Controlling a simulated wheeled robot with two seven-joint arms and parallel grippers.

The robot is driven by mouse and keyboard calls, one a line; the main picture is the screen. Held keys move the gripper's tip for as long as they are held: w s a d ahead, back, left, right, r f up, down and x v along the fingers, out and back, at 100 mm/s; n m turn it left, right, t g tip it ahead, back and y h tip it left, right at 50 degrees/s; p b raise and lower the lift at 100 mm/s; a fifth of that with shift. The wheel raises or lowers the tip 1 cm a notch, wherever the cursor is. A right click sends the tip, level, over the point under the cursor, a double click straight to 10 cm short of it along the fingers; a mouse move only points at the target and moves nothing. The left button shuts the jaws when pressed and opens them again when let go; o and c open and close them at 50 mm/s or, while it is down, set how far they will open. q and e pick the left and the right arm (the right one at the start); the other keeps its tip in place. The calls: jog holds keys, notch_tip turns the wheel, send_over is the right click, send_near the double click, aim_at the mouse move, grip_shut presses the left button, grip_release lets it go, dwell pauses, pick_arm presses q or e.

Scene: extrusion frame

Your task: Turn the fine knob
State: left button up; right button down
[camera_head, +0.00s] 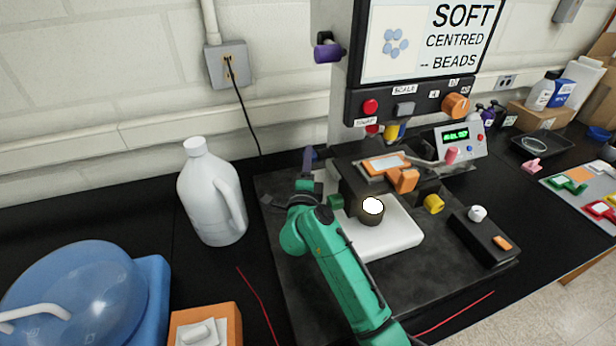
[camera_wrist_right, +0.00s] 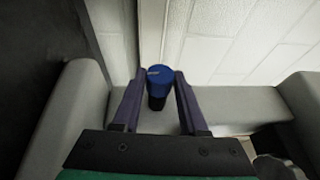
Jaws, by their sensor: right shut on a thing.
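My right gripper (camera_head: 308,160), with purple fingers on a green arm, is at the left side of the dark machine on the bench. In the right wrist view its fingers (camera_wrist_right: 160,82) stand on either side of a blue knob (camera_wrist_right: 158,88) with a dark lower part, and it is shut on this knob. A small pale mark shows on the knob's top. The held knob is hidden or too small to make out in the head view. A separate purple knob (camera_head: 328,52) sticks out of the upper left side of the machine. My left gripper is out of view.
A white jug (camera_head: 211,192) stands left of the machine, with a blue container (camera_head: 80,300) and an orange box (camera_head: 205,325) nearer. A white plate (camera_head: 400,240) and black box (camera_head: 485,237) are at the machine's base. A wall outlet (camera_head: 228,66) has a black cable.

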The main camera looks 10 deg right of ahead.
jog(key=shift+f+t+b, duration=0.3)
jog(key=shift+f+b, duration=0.05)
jog(key=shift+f, duration=0.1)
jog(key=shift+r, duration=0.3)
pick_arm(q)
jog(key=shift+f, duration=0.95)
pick_arm(e)
jog(key=shift+c, duration=2.2)
grip_release()
jog(key=b+v, duration=0.3)
jog(key=v, duration=1.1)
jog(key=shift+f, duration=0.15)
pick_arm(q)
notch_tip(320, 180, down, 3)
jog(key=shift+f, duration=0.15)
pick_arm(e)
jog(key=shift+s+a, duration=0.1)
jog(key=shift+s, duration=0.15)
